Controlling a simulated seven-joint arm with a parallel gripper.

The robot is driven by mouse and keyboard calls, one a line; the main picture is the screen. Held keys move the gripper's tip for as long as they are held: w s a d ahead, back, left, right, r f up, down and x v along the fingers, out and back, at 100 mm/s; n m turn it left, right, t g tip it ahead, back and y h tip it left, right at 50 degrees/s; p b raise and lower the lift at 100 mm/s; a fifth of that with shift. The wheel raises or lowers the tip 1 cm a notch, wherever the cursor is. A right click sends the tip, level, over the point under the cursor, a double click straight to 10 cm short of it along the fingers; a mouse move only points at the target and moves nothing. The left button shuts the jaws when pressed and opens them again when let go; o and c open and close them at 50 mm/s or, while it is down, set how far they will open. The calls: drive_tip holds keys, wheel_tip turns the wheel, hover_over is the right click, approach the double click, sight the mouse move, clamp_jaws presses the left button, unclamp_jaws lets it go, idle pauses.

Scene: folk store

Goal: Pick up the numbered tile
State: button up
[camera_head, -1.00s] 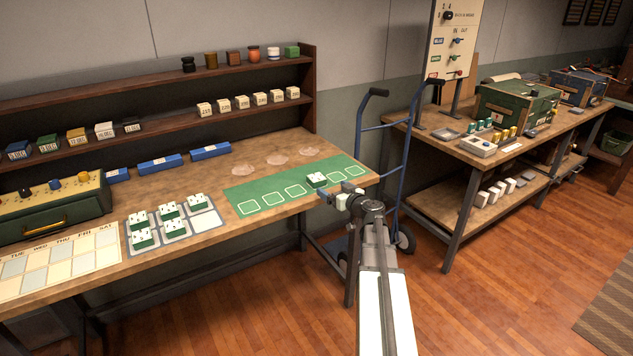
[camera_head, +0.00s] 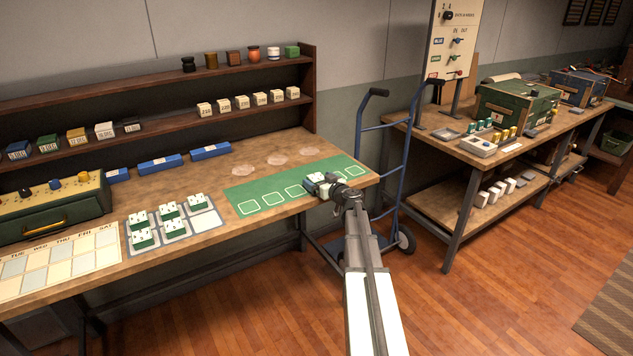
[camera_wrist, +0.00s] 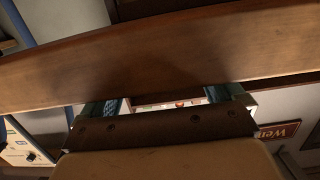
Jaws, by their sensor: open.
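The numbered tile (camera_head: 314,177), a small white-topped block with a green body, sits on the green mat (camera_head: 235,192) near its right part. My gripper (camera_head: 325,184) is at the tile, at the front edge of the mat, and partly covers it. In the wrist view my open gripper (camera_wrist: 168,104) shows two dark green finger pads, apart, with a pale strip between them. I cannot tell whether that strip is the tile. The tile's marking is too small to read, and contact with the fingers cannot be told.
Several white-topped green tiles (camera_head: 169,211) stand on a grey tray at the left. Outlined squares on the mat left of my gripper are empty. A blue hand truck (camera_head: 393,170) stands beside the bench's right end. A two-tier shelf (camera_head: 160,118) runs behind.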

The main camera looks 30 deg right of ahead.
sight(314, 175)
drive_tip(key=w, duration=0.4)
drive_tip(key=shift+w+d+f, duration=0.1)
drive_tip(key=shift+f, duration=0.25)
drive_tip(key=shift+c, duration=0.3)
drive_tip(key=c, duration=1.2)
drive_tip(key=shift+o, duration=0.2)
drive_tip(key=shift+r, duration=0.15)
